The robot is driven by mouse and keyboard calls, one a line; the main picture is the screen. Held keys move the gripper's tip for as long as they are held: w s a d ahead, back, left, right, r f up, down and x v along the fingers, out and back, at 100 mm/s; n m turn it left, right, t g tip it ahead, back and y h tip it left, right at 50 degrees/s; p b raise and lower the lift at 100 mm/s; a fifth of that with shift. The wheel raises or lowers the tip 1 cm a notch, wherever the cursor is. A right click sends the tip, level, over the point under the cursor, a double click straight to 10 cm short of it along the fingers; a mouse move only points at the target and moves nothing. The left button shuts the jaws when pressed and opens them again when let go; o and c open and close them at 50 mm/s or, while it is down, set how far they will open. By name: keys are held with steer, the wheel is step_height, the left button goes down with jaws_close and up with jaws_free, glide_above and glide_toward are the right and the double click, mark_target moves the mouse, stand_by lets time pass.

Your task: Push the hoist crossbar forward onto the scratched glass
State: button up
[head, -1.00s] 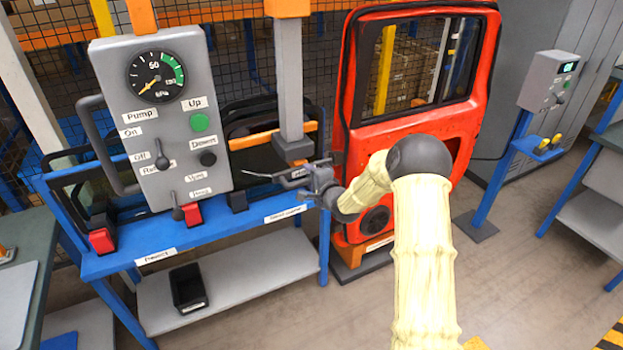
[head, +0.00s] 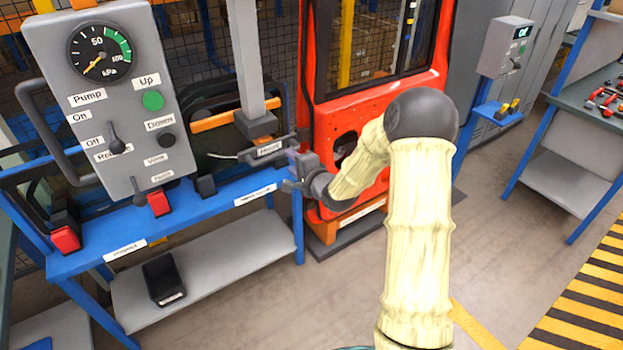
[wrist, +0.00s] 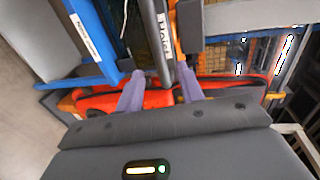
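The hoist crossbar (head: 268,150) is a grey bar with a "Hoist" label, hanging below a grey post (head: 246,62). It also shows in the wrist view (wrist: 158,40), running away from me between my fingers. My gripper (head: 291,178) is at the bar's right end. In the wrist view my gripper's two fingers (wrist: 162,80) stand either side of the bar end, with narrow gaps showing, so it looks open. A dark glass pane (head: 208,140) stands in the rack behind the crossbar. No scratches are visible, and the panel and crossbar hide part of it.
A grey control panel (head: 118,150) with gauge, levers and green button stands left on the blue bench (head: 190,215). Red clamps (head: 158,203) sit on the bench. A red vehicle door (head: 315,125) stands close behind my gripper.

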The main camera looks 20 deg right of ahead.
steer(key=b+v, duration=0.1)
steer(key=v, duration=0.8)
steer(key=s+a+f+n+g+h, duration=0.1)
steer(key=s+n+g, duration=0.5)
steer(key=s, duration=0.6)
steer(key=s+a+f+n+g+h, duration=0.1)
steer(key=s+f+n+g+h, duration=0.1)
steer(key=s+n+g, duration=0.4)
steer(key=s+n+h, duration=0.1)
steer(key=s+n, duration=0.1)
steer(key=s, duration=0.3)
steer(key=shift+s+a+f+h, duration=0.25)
steer(key=shift+s+f+h, duration=0.1)
steer(key=shift+s+h, duration=0.05)
steer(key=shift+w, duration=0.15)
steer(key=shift+c, duration=0.2)
